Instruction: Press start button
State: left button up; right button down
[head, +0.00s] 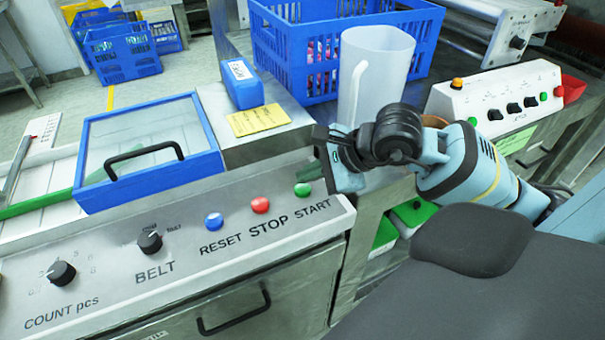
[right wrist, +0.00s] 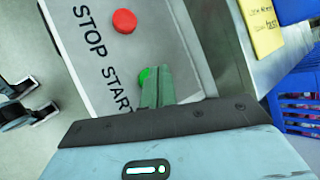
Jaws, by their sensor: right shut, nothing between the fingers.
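The green START button (head: 303,189) is at the right end of the sloped grey control panel (head: 190,262), above its START label. My right gripper (head: 312,172) reaches in from the right, its greenish fingers shut and empty, just beside and behind the button. In the right wrist view the shut fingers (right wrist: 156,88) point at the panel and partly cover the green button (right wrist: 144,76). I cannot tell whether they touch it. The red STOP button (head: 260,205) and blue RESET button (head: 214,221) stand to its left. My left gripper is not in view.
A blue-framed clear lid (head: 95,190) with a black handle stands behind the panel. A blue box (head: 243,84), yellow note (head: 258,120), blue crate (head: 425,40) and white jug (head: 385,65) are behind my right gripper. A second control box (head: 470,105) stands right.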

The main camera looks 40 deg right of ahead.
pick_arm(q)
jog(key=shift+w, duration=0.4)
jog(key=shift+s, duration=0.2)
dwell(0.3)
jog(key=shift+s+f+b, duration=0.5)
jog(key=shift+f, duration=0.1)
pick_arm(e)
jog(key=shift+f, duration=0.45)
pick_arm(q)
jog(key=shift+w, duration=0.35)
